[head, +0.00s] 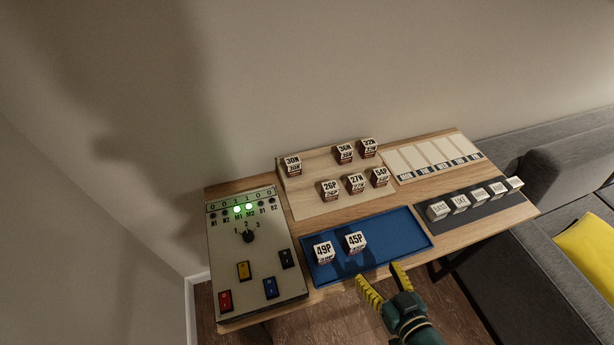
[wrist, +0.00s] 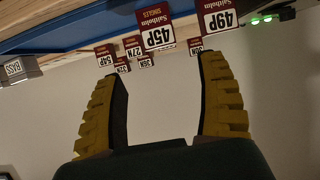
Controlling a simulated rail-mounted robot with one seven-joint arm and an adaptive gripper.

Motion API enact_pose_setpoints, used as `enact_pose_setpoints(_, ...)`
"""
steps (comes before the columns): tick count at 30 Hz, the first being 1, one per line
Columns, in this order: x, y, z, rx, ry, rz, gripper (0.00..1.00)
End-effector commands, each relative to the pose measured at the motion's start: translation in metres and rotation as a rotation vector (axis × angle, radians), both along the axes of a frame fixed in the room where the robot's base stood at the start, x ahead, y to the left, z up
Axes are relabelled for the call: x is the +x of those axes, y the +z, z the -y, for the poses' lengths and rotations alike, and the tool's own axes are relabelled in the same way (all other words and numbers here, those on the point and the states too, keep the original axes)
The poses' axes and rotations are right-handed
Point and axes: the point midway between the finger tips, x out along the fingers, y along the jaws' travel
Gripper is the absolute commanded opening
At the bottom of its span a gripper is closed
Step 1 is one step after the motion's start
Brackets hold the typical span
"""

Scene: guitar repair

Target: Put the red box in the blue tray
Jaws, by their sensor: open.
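The blue tray (head: 395,240) lies on the front of the wooden table. Two small dark-red boxes with white labels stand in its left half, marked 49P (head: 323,251) and 45P (head: 355,241). Similar boxes stand on the pale wooden stepped rack behind: 26P (head: 331,189), 27N (head: 356,182) and 54P (head: 379,176) in front, 30N (head: 292,165), 36N (head: 344,152) and one more behind. My gripper (head: 380,273) is open and empty at the tray's front edge. In the inverted wrist view, box 45P (wrist: 155,33) appears beyond and between the yellow fingers; box 49P (wrist: 219,20) is right of it.
A grey control panel (head: 262,261) with two green lights, a knob and coloured switches stands left. A dark strip (head: 476,205) with several white labelled blocks lies right. A white-slotted board (head: 430,157) is behind it. The tray's right half is clear. A grey sofa stands right.

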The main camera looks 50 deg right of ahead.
Motion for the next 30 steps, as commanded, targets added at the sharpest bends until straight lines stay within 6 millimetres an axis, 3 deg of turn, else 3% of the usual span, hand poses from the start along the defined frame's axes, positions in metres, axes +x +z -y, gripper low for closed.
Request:
enact_pose_setpoints(2, 0.002, 0.002, 0.000, -0.004, 0.004, 0.002, 0.74)
enact_pose_setpoints(4, 0.016, 0.016, 0.002, -0.028, 0.032, 0.013, 0.74)
enact_pose_setpoints(5, 0.027, 0.027, 0.002, -0.047, 0.052, 0.023, 0.74)
enact_pose_setpoints(8, 0.086, 0.090, -0.008, -0.136, 0.160, 0.086, 0.74)
enact_pose_setpoints(9, 0.114, 0.123, -0.019, -0.174, 0.211, 0.123, 0.74)
enact_pose_setpoints(11, 0.152, 0.174, -0.044, -0.224, 0.281, 0.191, 0.74)
enact_pose_setpoints(12, 0.172, 0.209, -0.064, -0.251, 0.323, 0.243, 0.74)
enact_pose_setpoints(15, 0.207, 0.296, -0.125, -0.291, 0.415, 0.394, 0.74)
enact_pose_setpoints(18, 0.216, 0.370, -0.184, -0.287, 0.484, 0.549, 0.74)
enact_pose_setpoints(21, 0.210, 0.417, -0.224, -0.258, 0.524, 0.663, 0.74)
enact_pose_setpoints(24, 0.204, 0.438, -0.240, -0.238, 0.539, 0.720, 0.74)
enact_pose_setpoints(30, 0.203, 0.441, -0.242, -0.232, 0.538, 0.727, 0.74)
